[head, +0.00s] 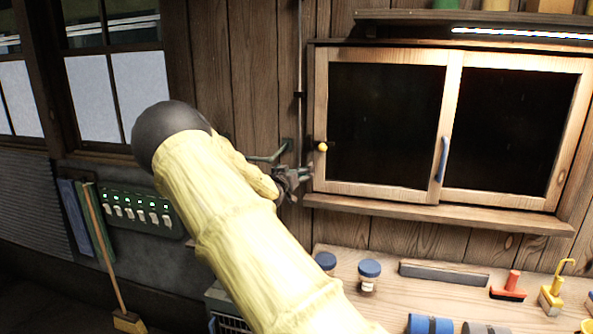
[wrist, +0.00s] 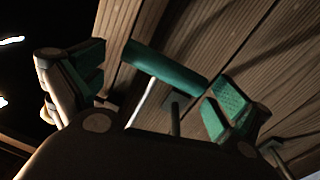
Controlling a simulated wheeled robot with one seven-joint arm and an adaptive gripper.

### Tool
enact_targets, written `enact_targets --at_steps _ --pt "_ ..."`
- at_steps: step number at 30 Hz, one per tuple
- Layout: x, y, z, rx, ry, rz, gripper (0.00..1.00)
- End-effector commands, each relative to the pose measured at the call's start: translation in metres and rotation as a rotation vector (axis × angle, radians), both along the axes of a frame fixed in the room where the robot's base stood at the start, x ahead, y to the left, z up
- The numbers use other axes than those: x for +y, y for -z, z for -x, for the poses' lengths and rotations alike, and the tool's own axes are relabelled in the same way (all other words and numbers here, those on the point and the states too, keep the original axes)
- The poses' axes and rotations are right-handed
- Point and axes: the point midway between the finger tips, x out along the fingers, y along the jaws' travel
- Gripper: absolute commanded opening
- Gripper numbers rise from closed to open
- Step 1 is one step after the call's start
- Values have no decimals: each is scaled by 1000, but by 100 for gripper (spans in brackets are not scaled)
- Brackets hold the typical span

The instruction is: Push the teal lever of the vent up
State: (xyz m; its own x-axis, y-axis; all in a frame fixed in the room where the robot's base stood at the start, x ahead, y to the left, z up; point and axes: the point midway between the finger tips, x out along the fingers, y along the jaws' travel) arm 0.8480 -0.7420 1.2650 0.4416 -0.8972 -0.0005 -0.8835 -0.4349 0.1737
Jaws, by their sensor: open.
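The teal lever (wrist: 166,66) shows in the wrist view as a rounded crossbar on a thin pale rod, in front of the plank wall. My gripper (wrist: 158,80) is open, with its teal-padded fingers on either side of the bar. The bar lies across the gap between the fingers; whether either finger touches it I cannot tell. In the head view my gripper (head: 292,178) is by the wall, left of the cabinet. My yellow-sleeved arm covers part of that wall, and the lever is too small and dark to make out surely there.
A wooden cabinet (head: 322,110) with dark panes, a yellow knob (head: 322,147) and a blue handle (head: 442,159) is close to the right of my gripper. A thin vertical rod (head: 298,75) runs above it. The bench (head: 390,298) below holds jars and tools. A switch panel (head: 140,213) is left.

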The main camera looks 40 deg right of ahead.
Motion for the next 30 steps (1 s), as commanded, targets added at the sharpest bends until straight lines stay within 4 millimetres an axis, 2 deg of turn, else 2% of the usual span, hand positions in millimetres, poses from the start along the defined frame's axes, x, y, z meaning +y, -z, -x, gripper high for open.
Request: enact_targets --at_steps 12,18,24,30 --pt "65 -1 31 0 -2 0 100" --pt "89 -1 43 -1 -1 2 100" --pt "99 -1 49 -2 0 1 100" --pt "100 -1 49 -2 0 1 100"
